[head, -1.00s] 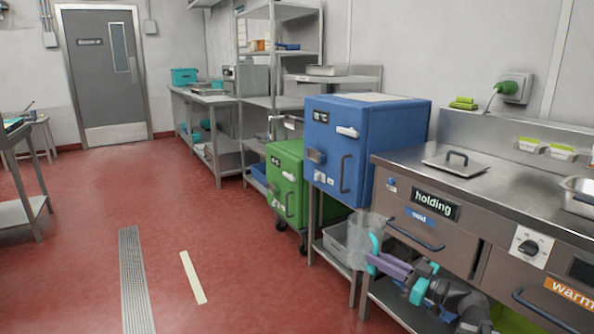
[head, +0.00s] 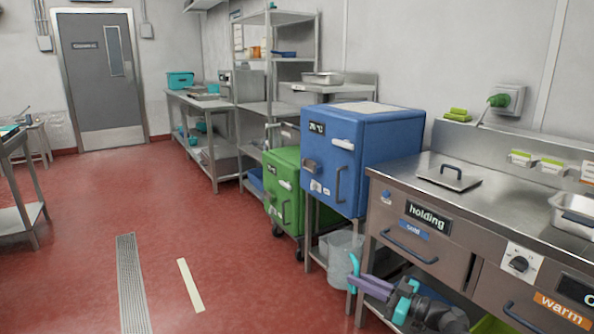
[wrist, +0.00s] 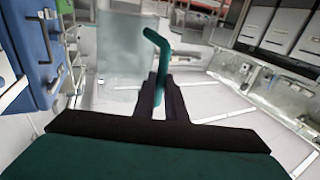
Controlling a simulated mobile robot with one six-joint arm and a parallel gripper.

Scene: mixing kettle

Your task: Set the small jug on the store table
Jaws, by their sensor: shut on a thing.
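The small jug (head: 338,257) is a clear, see-through vessel with a teal handle, low in front of the steel stand under the blue cabinet. My gripper (head: 354,284) is shut on its handle and holds it off the floor. In the wrist view the jug (wrist: 128,62) shows as a pale see-through shape behind the teal handle, which sits between my gripper's dark fingers (wrist: 163,98). I cannot tell whether anything is in the jug. No table carries a readable store label; a steel table (head: 205,100) with a teal bin stands at the back.
The blue cabinet (head: 330,165), green cabinet (head: 284,180) and steel holding counter (head: 480,195) line the right. Another table (head: 22,212) stands at the left edge. The red floor (head: 150,200) between is open, with a drain grate (head: 131,285) and a pale strip (head: 190,285).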

